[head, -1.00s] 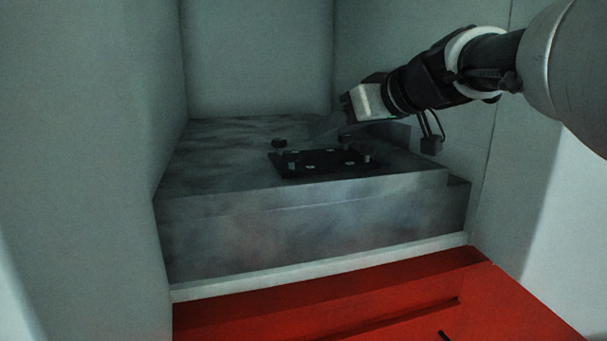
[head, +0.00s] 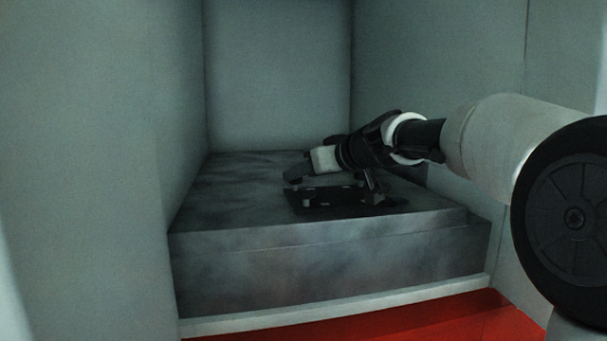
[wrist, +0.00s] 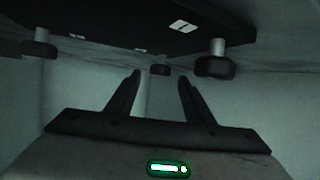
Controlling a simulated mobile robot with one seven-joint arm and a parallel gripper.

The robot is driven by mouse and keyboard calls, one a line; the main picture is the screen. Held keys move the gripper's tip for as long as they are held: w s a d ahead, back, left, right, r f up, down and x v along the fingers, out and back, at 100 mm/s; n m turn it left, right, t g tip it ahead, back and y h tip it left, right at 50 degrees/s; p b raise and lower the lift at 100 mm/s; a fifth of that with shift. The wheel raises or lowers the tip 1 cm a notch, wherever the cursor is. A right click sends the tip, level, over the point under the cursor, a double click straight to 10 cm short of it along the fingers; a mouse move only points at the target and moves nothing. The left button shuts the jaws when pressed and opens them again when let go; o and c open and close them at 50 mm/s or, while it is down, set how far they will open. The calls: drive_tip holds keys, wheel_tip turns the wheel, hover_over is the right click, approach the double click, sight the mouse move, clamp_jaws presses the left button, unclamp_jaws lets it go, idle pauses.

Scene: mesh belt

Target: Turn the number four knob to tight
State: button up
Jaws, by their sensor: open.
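A black plate (head: 335,203) lies on the grey stone-like block, with several short knobs with dark caps around it. In the wrist view the plate (wrist: 120,22) is at the top, with a knob at right (wrist: 215,62), one at left (wrist: 38,48) and a smaller, farther one (wrist: 160,69) in the middle. Small white labels are unreadable, so I cannot tell which knob is number four. My gripper (head: 298,178) is low over the plate's far-left side. In the wrist view my gripper (wrist: 160,80) is open, its fingertips framing the middle knob in line of sight; no contact is visible.
The block (head: 320,262) stands in an alcove with pale walls at left (head: 100,150), back (head: 278,80) and right (head: 465,110). A red surface (head: 420,322) lies in front. The block's left top is clear.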

sight(295, 183)
drive_tip(key=shift+x, duration=1.45)
drive_tip(key=shift+c, duration=0.5)
drive_tip(key=c, duration=1)
drive_tip(key=shift+o, duration=0.3)
